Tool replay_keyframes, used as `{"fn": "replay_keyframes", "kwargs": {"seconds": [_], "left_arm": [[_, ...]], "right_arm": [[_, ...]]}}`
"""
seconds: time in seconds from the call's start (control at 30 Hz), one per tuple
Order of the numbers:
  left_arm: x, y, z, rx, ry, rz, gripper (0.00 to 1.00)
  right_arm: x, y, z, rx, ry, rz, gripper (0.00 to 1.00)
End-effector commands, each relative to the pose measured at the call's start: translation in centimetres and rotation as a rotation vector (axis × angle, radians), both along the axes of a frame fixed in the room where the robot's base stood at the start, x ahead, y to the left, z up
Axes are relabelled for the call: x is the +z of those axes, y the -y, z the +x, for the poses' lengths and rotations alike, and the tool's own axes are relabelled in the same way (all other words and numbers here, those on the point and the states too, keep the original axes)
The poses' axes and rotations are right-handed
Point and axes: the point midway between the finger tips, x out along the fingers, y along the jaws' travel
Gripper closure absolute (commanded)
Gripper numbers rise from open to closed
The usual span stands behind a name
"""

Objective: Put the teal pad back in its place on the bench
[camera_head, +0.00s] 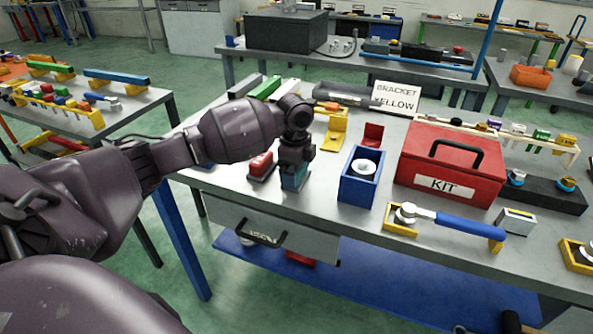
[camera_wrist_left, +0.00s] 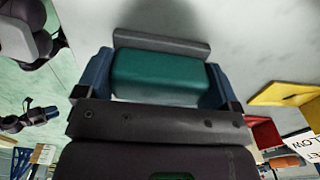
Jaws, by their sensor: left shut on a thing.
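The teal pad (camera_wrist_left: 158,72) is between the blue fingers of my left gripper (camera_wrist_left: 156,84) in the left wrist view, and the gripper is shut on it. A grey strip (camera_wrist_left: 160,45) runs along the pad's far side; I cannot tell whether it is part of the pad or a holder. In the head view the left gripper (camera_head: 294,172) points down at the bench (camera_head: 325,207), with teal (camera_head: 294,181) showing low at its fingers. I cannot tell whether the pad touches the bench top. My right gripper is not in view.
A red pad (camera_head: 262,163) on a dark base is just left of the gripper. A blue open box (camera_head: 360,190) and the red KIT case (camera_head: 452,165) stand to the right. Yellow (camera_head: 335,133) and red (camera_head: 373,135) brackets are behind. A drawer (camera_head: 270,228) is below the front edge.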

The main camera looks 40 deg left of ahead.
Motion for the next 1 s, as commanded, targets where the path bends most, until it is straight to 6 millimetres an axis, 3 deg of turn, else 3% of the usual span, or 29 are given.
{"fn": "replay_keyframes", "kwargs": {"seconds": [0.27, 0.3, 0.4, 0.7, 1.0], "left_arm": [[0.0, 0.0, 0.0, 0.000, 0.002, 0.000, 0.32], [-0.1, 0.0, 0.0, 0.000, 0.001, 0.000, 0.11], [-0.1, 0.0, 0.0, 0.000, 0.001, 0.000, 0.00], [0.4, 0.0, 0.0, 0.000, 0.002, 0.000, 0.00], [5.5, -0.1, 0.0, -0.002, 0.007, 0.001, 0.00]], "right_arm": [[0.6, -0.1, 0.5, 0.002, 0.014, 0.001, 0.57], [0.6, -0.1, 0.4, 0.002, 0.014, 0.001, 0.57], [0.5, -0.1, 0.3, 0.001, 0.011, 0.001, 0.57], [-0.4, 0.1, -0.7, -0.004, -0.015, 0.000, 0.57], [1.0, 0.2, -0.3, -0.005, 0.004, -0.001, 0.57]]}}
